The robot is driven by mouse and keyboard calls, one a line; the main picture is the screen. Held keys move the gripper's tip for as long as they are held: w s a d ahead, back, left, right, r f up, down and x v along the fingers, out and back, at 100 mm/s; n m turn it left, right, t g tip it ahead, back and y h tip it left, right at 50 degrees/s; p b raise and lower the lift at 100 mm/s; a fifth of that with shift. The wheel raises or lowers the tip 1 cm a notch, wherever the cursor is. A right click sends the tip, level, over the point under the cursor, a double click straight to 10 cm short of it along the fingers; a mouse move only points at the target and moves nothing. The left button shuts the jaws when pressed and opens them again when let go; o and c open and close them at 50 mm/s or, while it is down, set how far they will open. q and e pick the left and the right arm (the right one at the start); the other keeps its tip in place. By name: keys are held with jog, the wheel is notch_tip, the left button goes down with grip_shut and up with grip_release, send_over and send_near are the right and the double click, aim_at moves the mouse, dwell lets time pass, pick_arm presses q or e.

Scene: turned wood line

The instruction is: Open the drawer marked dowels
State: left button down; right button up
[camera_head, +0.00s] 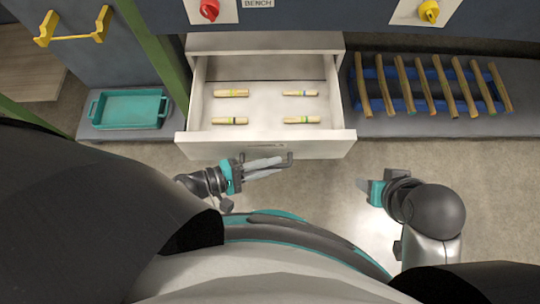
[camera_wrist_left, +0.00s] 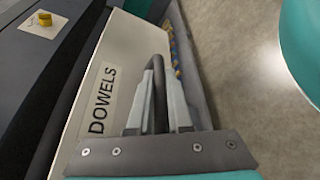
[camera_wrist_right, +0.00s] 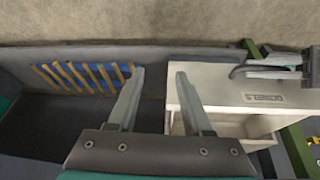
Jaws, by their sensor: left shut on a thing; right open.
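The white drawer (camera_head: 265,146) marked DOWELS is pulled out from the cabinet; several short wooden dowels with coloured bands (camera_head: 231,93) lie inside on its floor. Its label (camera_wrist_left: 103,100) reads clearly in the left wrist view. My left gripper (camera_head: 270,164) is in front of the drawer front, its fingers shut on the dark bar handle (camera_wrist_left: 158,88). The drawer also shows in the right wrist view (camera_wrist_right: 230,95). My right gripper (camera_head: 364,186) is open and empty, to the right of the drawer and apart from it; its spread fingers show in its wrist view (camera_wrist_right: 160,75).
A blue rack with several wooden sticks (camera_head: 421,82) lies on a grey low shelf to the right. A teal tray (camera_head: 129,109) sits at the left. A red knob (camera_head: 209,10) and a yellow knob (camera_head: 429,11) are above. Floor in front is clear.

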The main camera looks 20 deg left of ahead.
pick_arm(q)
jog(key=c, duration=1.1)
grip_release()
jog(key=shift+s+a+r, duration=0.1)
jog(key=shift+s+a, duration=0.05)
jog(key=shift+a, duration=0.1)
jog(key=p+v, duration=0.3)
jog(key=v, duration=1.1)
jog(key=shift+s+a+r, duration=0.1)
jog(key=shift+s+a, duration=0.1)
jog(key=shift+a, duration=0.1)
pick_arm(e)
notch_tip(320, 180, down, 7)
jog(key=g, duration=0.1)
jog(key=shift+s+r, duration=0.15)
jog(key=shift+s, duration=0.15)
